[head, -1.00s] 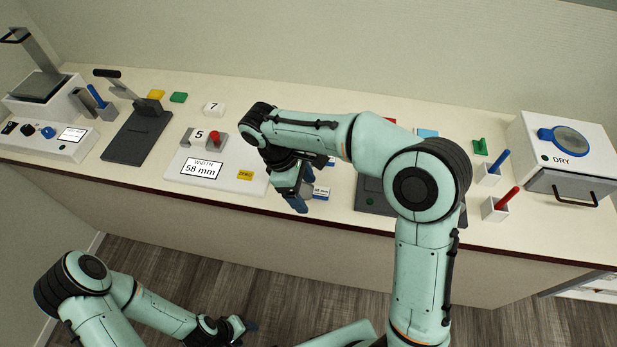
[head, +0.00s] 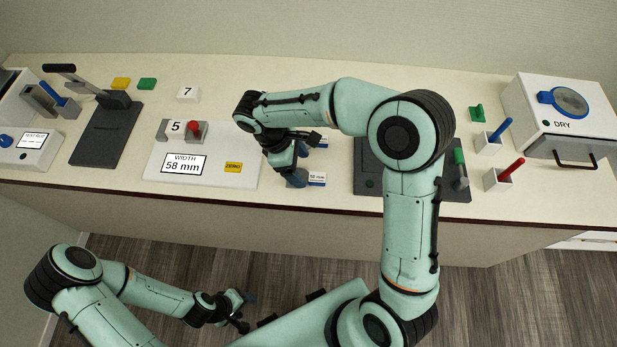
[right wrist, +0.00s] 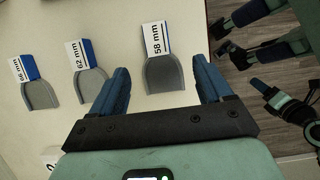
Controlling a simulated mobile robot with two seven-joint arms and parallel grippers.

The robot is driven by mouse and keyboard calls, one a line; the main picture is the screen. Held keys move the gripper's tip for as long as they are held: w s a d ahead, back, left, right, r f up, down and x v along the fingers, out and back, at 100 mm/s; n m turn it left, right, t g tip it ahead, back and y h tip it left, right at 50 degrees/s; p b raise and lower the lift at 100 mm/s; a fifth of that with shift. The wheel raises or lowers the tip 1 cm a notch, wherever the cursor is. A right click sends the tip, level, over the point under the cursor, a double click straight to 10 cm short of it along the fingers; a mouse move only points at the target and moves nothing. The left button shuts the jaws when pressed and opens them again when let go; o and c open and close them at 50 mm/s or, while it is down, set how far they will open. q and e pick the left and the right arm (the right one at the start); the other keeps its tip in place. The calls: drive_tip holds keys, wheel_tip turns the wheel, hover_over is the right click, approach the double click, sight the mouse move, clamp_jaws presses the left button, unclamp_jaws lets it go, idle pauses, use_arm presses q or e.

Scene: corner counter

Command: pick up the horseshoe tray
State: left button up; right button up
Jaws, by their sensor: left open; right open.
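Three grey rounded trays with blue and white handles lie in a row in the right wrist view, labelled 58 mm (right wrist: 164,74), 62 mm (right wrist: 91,85) and 66 mm (right wrist: 39,94). My right gripper (right wrist: 160,65) is open, its blue fingers on either side of the 58 mm tray in the picture. I cannot tell its height above the tray. In the head view my right gripper (head: 300,166) is over the counter's front middle, where the arm hides most of the trays and a white label (head: 317,179) shows. My left gripper (head: 245,311) is open and empty, off the counter.
A white gauge reading "WIDTH 58 mm" (head: 160,182) lies left of the trays. A dark plate (head: 368,176) lies to their right. Cups with a blue stick (head: 487,139) and a red stick (head: 496,180) stand before the DRY box (head: 590,115). A lever press (head: 100,140) stands at left.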

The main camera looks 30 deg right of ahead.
sight(309, 177)
drive_tip(key=x, duration=0.5)
drive_tip(key=shift+w, duration=0.1)
drive_tip(key=shift+r, duration=0.1)
drive_tip(key=c, duration=1.4)
